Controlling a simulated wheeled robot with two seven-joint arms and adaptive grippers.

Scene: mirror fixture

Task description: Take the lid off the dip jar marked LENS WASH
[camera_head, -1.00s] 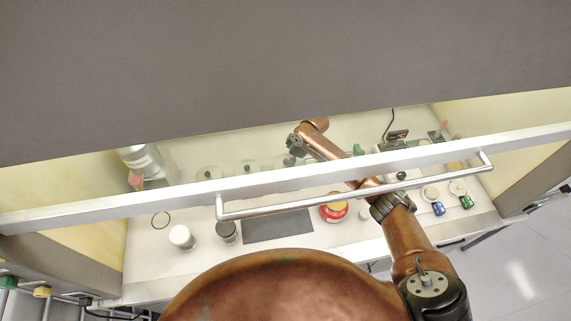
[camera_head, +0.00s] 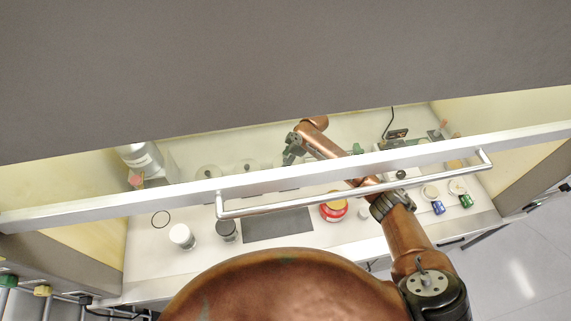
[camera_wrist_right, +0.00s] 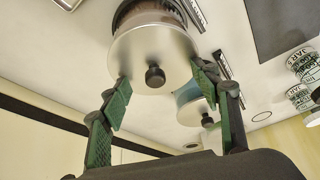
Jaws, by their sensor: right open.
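In the right wrist view a jar with a pale round lid (camera_wrist_right: 150,48) and a black knob (camera_wrist_right: 155,77) lies between and beyond my right gripper's green-padded fingers (camera_wrist_right: 160,80). The fingers are open, one on each side of the knob, and I see no grip on it. A second lidded jar (camera_wrist_right: 192,108) is partly behind the right-hand finger. No LENS WASH wording is readable. In the head view my right gripper (camera_head: 289,159) is behind the sash, at the right end of the jar row, beside a lidded jar (camera_head: 248,166). My left gripper is not in view.
The sash's metal rail (camera_head: 130,204) and handle (camera_head: 350,195) cross in front of my right arm. A dark mat (camera_head: 278,226), a red-and-yellow round item (camera_head: 334,208), a white-lidded jar (camera_head: 182,236) and a dark-lidded jar (camera_head: 227,230) stand at the front.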

